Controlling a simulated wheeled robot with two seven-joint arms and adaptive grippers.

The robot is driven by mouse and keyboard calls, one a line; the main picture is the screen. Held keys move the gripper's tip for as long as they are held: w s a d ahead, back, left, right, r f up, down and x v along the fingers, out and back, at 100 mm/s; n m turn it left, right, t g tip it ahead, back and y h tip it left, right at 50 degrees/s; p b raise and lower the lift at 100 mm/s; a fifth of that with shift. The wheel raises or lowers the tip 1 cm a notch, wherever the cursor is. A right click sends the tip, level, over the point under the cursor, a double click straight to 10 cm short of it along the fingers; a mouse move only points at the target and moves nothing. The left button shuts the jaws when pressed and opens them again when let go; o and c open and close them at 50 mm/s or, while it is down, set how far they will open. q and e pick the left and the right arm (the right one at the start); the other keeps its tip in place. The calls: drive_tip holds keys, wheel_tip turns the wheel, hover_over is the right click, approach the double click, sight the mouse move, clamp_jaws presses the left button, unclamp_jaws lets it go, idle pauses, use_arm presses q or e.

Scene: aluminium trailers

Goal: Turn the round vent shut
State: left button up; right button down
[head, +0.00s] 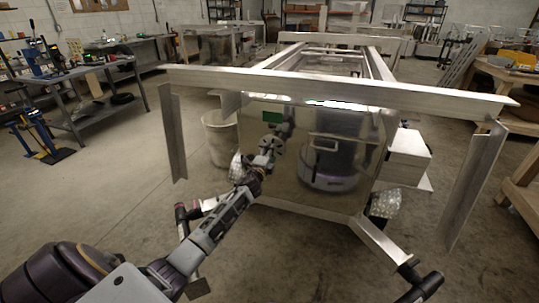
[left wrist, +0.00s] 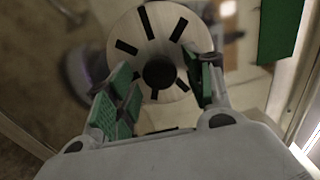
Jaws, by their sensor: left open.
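The round vent (left wrist: 147,38) is a pale disc with several dark radial slots and a dark round knob (left wrist: 159,74) at its centre. It faces the left wrist camera. My left gripper (left wrist: 163,88) is open, with one green-padded finger on each side of the knob in this view. I cannot tell whether either finger touches the disc or knob. In the head view my left gripper (head: 272,146) is up at the trailer's shiny front panel (head: 330,125), and it largely hides the vent there. My right gripper is not in view.
A green patch (head: 271,117) is on the panel by the gripper; a green piece (left wrist: 280,30) also shows in the wrist view. The trailer's front beam (head: 340,91) crosses above my arm, with a hanging upright (head: 173,132) at left. A pale bin (head: 219,140) stands left of the panel.

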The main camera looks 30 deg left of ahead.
use_arm(q)
drive_tip(key=v, duration=1.2)
idle(0.9)
idle(0.6)
